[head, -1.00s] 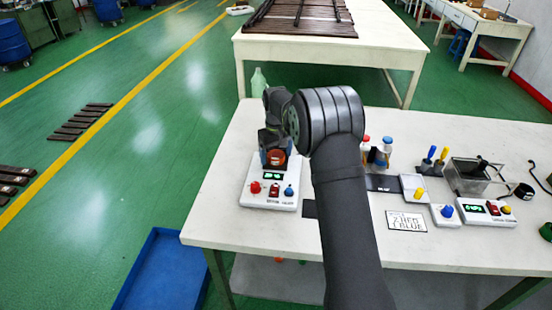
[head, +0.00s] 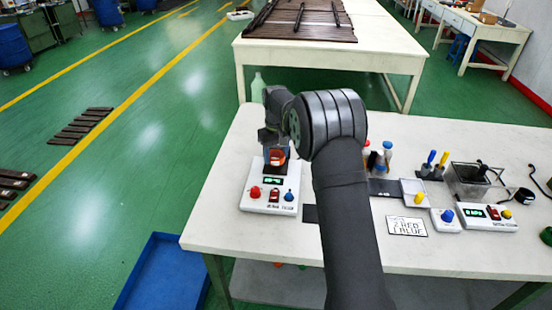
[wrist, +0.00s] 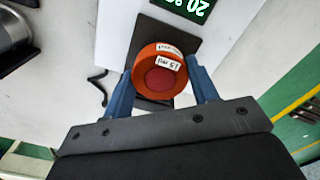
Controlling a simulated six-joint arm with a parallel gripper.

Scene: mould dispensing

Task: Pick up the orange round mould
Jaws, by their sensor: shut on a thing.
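The orange round mould (wrist: 158,77) is between the two blue fingers of my gripper (wrist: 162,92) in the wrist view. It has a dark red centre and white labels on its rim. My gripper is shut on it, one finger on each side. In the head view the mould (head: 276,155) shows just below my gripper (head: 274,143), over the dark plate of the white scale (head: 255,203). It looks slightly above the plate, though the gap is hard to judge.
The scale has a lit green display (wrist: 188,8) and coloured knobs. To the right on the white table (head: 420,255) stand bottles (head: 386,150), a sign card (head: 407,226), a clear tank (head: 468,180) and a second control box (head: 488,214). The table's left edge is close to the scale.

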